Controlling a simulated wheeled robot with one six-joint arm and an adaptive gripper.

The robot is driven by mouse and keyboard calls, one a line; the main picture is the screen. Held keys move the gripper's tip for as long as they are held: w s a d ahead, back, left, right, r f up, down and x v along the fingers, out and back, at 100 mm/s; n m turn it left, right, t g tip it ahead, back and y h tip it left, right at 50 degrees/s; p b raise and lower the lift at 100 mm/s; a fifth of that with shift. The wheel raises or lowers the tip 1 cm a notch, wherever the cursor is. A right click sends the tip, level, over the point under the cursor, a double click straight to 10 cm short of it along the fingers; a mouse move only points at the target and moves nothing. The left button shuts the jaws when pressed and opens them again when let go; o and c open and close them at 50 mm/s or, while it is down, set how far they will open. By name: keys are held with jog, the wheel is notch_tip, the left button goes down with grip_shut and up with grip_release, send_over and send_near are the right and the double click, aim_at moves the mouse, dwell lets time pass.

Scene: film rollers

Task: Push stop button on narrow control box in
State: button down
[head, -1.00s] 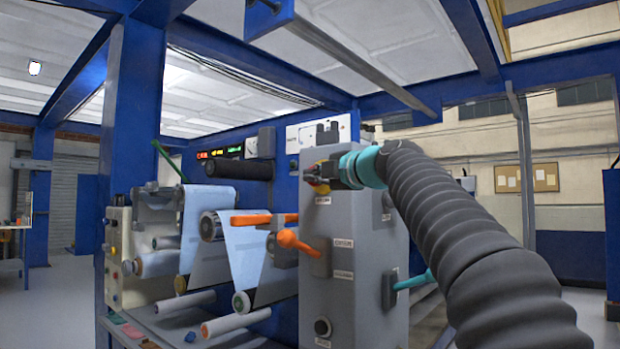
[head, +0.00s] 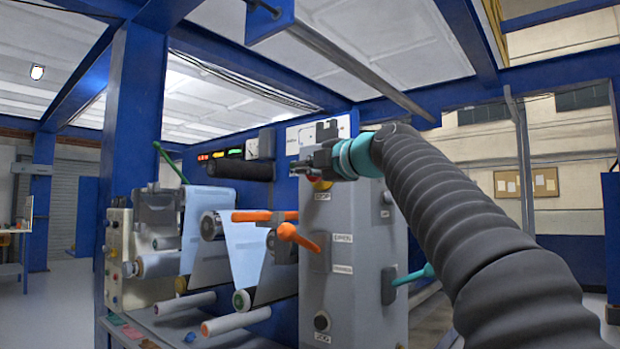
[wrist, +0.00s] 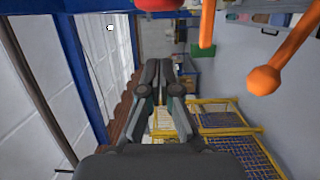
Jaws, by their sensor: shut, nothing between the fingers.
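The narrow grey control box (head: 340,294) stands right of the film rollers. Its red stop button (head: 322,185) on a yellow collar sits near the top of the front face, above a small label. My gripper covers its upper part, and I cannot tell whether it is pressed in. My gripper (head: 298,167) is shut and empty, pointing left, with its fingertips just above and left of the button. In the wrist view the shut fingers (wrist: 155,70) are in the middle, and the red button (wrist: 158,4) is cut off at the top edge, apart from the fingertips.
An orange lever (head: 297,237) sticks out from the box below the button; its knob shows in the wrist view (wrist: 263,80). A teal lever (head: 413,277) is on the box's right side. Film rollers (head: 205,270) fill the space to the left. A blue post (head: 135,110) stands further left.

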jog(key=b+v, duration=0.2)
jog(key=v, duration=0.6)
dwell(0.4)
